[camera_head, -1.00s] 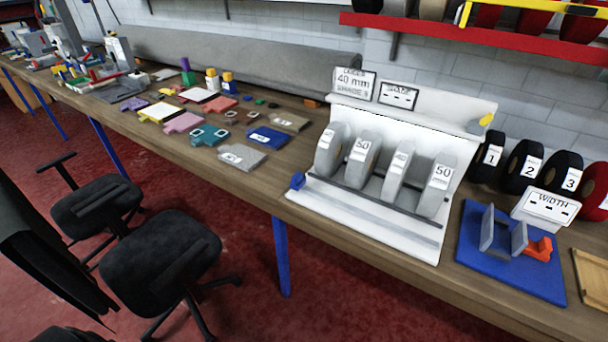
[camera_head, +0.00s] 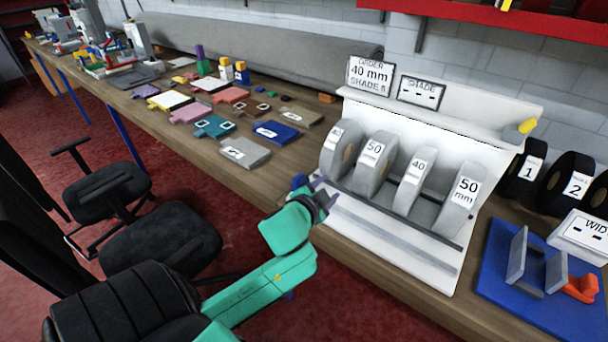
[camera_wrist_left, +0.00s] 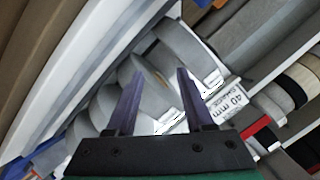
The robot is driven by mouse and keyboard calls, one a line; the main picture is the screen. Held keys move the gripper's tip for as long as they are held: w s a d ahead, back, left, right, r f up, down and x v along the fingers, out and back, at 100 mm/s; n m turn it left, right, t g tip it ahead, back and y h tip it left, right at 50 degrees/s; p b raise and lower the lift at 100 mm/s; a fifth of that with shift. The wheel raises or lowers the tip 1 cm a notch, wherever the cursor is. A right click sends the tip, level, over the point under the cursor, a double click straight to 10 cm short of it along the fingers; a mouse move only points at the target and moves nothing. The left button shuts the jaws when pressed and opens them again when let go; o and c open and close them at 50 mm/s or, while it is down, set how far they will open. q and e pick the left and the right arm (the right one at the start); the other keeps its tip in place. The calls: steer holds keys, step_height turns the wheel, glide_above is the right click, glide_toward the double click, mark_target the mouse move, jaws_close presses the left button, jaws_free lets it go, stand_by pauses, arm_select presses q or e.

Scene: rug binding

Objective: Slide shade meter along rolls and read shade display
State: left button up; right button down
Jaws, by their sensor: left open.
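Several grey rolls (camera_head: 373,162) stand upright in the rack, with labels such as 50 and 40. The shade display (camera_head: 418,92) above them shows only dashes. My left gripper (camera_head: 327,190) is open and empty, just right of the meter and in front of the leftmost roll. In the left wrist view its purple fingers (camera_wrist_left: 160,95) are apart, with grey rolls (camera_wrist_left: 152,82) beyond them. My right gripper is not in view.
An order sign (camera_head: 370,75) reads 40 mm and a shade. A blue width gauge base (camera_head: 505,285) stands right of the rack. Colour samples (camera_head: 245,152) lie on the bench to the left. Black chairs (camera_head: 160,240) stand in front of the bench.

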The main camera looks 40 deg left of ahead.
arm_select(q)
steer(key=w+d+r+m+t+h, duration=0.1)
steer(key=w+r+m+t+h, duration=0.15)
steer(key=r, duration=0.35)
steer(key=w+d+r+m+t+h, duration=0.1)
steer(key=d+r+m+t, duration=0.15)
steer(key=r, duration=0.25)
steer(key=d+r+m+h, duration=0.7)
steer(key=m+h, duration=0.2)
steer(key=m, duration=0.5)
steer(key=m+g+y, duration=1)
steer(key=g, duration=0.4)
glide_toward(298, 176)
steer(key=shift+m, duration=0.3)
steer(key=p+x, duration=0.3)
steer(key=x, duration=0.5)
steer(key=shift+w+f, duration=0.2)
steer(key=shift+f, duration=0.4)
jaws_close()
